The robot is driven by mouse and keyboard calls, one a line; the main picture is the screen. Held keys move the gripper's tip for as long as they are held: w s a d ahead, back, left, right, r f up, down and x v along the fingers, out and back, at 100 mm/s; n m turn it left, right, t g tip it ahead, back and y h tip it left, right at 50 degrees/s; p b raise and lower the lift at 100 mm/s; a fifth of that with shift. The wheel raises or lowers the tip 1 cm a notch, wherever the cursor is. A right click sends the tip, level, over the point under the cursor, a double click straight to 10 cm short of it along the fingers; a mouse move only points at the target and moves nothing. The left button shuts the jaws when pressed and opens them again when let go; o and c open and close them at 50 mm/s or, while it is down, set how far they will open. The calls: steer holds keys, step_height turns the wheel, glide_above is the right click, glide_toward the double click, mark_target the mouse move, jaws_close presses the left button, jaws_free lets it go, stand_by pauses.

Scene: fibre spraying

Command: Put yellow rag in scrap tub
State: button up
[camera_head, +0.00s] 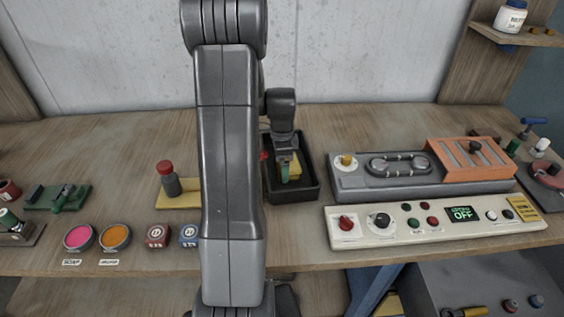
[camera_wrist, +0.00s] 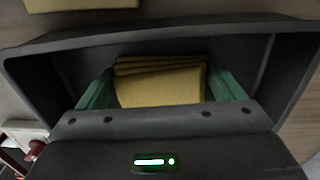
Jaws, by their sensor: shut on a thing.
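The yellow rag (camera_wrist: 160,84) is a folded, layered cloth between the green fingers of my gripper (camera_wrist: 162,92) in the wrist view. My gripper is shut on it. The dark scrap tub (camera_wrist: 288,72) surrounds the rag and fingers in that view. In the head view, my gripper (camera_head: 285,176) points down into the black tub (camera_head: 312,188), and part of the yellow rag (camera_head: 296,165) shows beside the fingers. I cannot tell whether the rag touches the tub floor.
A grey machine (camera_head: 350,184) with an orange rack (camera_head: 470,160) stands right of the tub, behind a white control panel (camera_head: 440,228) reading OFF. A red-capped bottle (camera_head: 168,180) stands on a yellow pad (camera_head: 180,200) left of my arm. Pink (camera_head: 78,237) and orange (camera_head: 115,237) pots sit in front.

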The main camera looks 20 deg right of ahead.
steer(key=o, duration=0.7)
step_height(320, 180, up, 12)
steer(key=shift+r, duration=0.15)
